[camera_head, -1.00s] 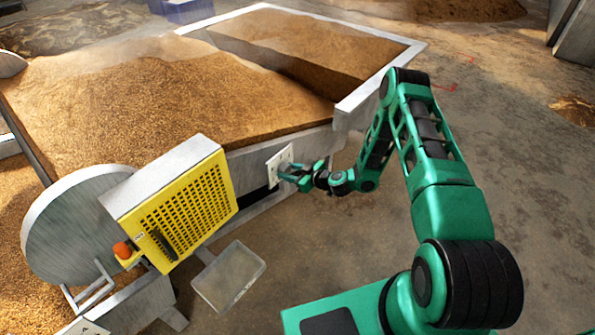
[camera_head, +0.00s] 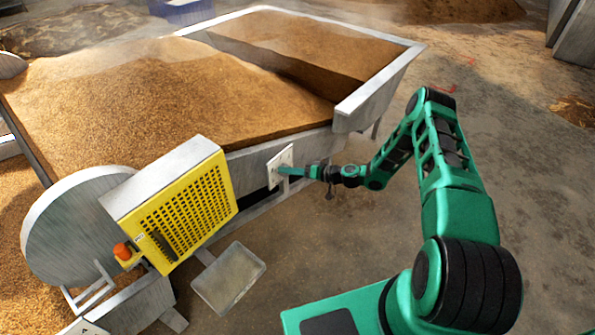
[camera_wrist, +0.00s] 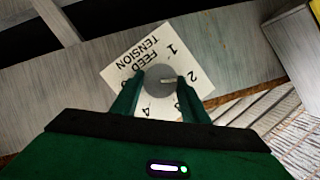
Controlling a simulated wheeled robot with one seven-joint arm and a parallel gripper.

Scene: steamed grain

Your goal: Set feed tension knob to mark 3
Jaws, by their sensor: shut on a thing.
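The feed tension knob (camera_wrist: 158,86) is a grey round knob on a white plate (camera_wrist: 122,66) marked FEED TENSION with numbers around it. In the wrist view the plate appears tilted; the 1 and 2 are clear, while other digits are partly behind my fingers. A pale pointer line on the knob points right, roughly toward the 2; its exact reading is unclear. My gripper (camera_wrist: 160,78) is shut on the knob, one finger on each side. In the head view my gripper (camera_head: 285,171) meets the white plate (camera_head: 275,158) on the trough's side, and the knob is hidden.
The plate sits on the metal trough (camera_head: 345,125) full of brown grain. A yellow grille guard (camera_head: 190,208) with an orange button (camera_head: 122,251) stands to the left. A shallow tray (camera_head: 229,278) is below.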

